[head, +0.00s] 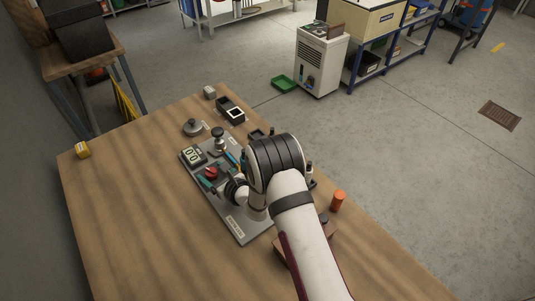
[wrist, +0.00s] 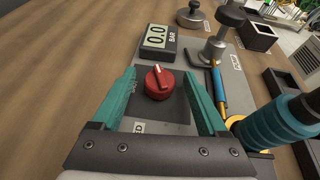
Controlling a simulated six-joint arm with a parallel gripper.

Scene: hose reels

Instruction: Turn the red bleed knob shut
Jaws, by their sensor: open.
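The red bleed knob (wrist: 159,83) sits on a grey panel and has a raised grip bar with a white mark. It also shows in the head view (head: 210,172). My gripper (wrist: 165,77) is open, with one teal finger to each side of the knob and visible gaps between. In the head view my gripper (head: 216,184) is at the panel, partly hidden by my arm. The grey panel (head: 238,224) lies on the wooden bench. A gauge (wrist: 158,43) behind the knob reads 0.0 BAR. Lettering beside the knob is partly hidden by the left finger.
A dark-topped metal post (wrist: 218,45) rises behind. An orange cylinder (head: 337,201) stands at the bench's right.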

